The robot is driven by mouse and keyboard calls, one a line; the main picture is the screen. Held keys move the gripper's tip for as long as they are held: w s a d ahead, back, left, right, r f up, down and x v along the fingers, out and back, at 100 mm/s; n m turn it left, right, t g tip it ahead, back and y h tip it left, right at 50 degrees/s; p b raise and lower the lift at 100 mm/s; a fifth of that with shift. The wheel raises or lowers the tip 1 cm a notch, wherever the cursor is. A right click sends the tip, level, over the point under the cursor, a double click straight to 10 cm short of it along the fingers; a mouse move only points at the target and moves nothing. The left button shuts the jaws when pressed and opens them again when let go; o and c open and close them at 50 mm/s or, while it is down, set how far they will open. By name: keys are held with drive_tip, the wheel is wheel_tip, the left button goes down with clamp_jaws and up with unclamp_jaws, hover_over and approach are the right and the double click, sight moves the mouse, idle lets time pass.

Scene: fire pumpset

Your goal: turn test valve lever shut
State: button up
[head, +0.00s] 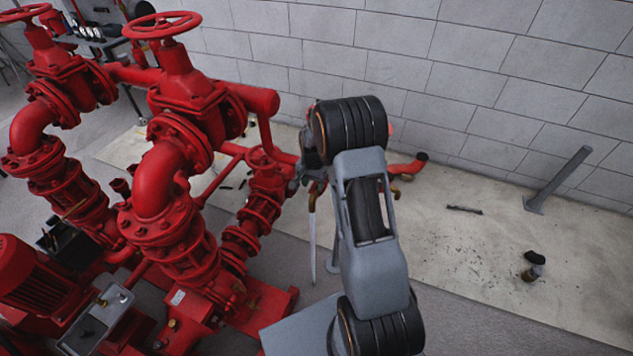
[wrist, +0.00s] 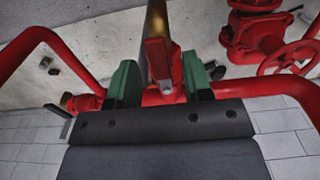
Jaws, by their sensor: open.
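In the wrist view, the red test valve lever (wrist: 156,60) stands between the two green-padded fingers of my gripper (wrist: 160,82). The gripper is open, with a finger on either side of the lever and a gap visible on both sides. A brass-coloured part (wrist: 157,24) shows behind the lever, and red pipework lies beyond its lower end. In the head view, my gripper is mostly hidden behind my arm, near the red pipework, and the lever cannot be made out there.
Large red pump pipes with handwheels (head: 162,26) fill the left of the head view. Curved red pipes (wrist: 28,45) flank the gripper in the wrist view. A block wall (head: 480,75) stands behind. A grey post (head: 558,180) and small debris (head: 464,209) are on the floor at right.

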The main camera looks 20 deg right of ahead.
drive_tip(key=shift+f, duration=0.2)
drive_tip(key=shift+c, duration=0.4)
clamp_jaws()
